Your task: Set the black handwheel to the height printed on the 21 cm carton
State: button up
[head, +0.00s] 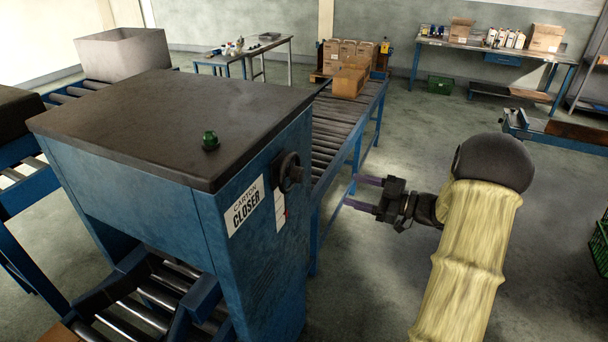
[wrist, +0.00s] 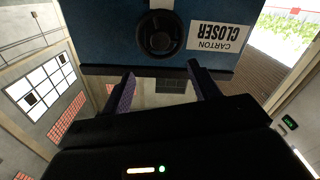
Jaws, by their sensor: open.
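The black handwheel (head: 288,172) sits on the side of the blue carton closer (head: 262,255), near its top edge. A white scale strip with a red mark (head: 280,208) is just below it; its figures are too small to read. In the wrist view the handwheel (wrist: 159,34) is ahead, above the middle of the gap between the fingers. My gripper (head: 362,192) is open and empty, to the right of the handwheel and apart from it. Brown cartons (head: 350,77) lie on the far end of the roller conveyor; no printed height is legible on them.
The roller conveyor (head: 335,125) runs back from the closer, beyond my gripper. Workbenches (head: 500,47) stand along the back wall. The floor (head: 405,130) behind my gripper is clear. A green crate (head: 600,245) is at the right edge.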

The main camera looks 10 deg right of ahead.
aim_at(302, 176)
jog(key=p+x, duration=0.5)
jog(key=x, duration=0.9)
jog(key=shift+w+a, duration=0.2)
jog(key=shift+w, duration=0.05)
jog(key=shift+a, duration=0.3)
jog(key=shift+w, duration=0.1)
jog(key=c, duration=1)
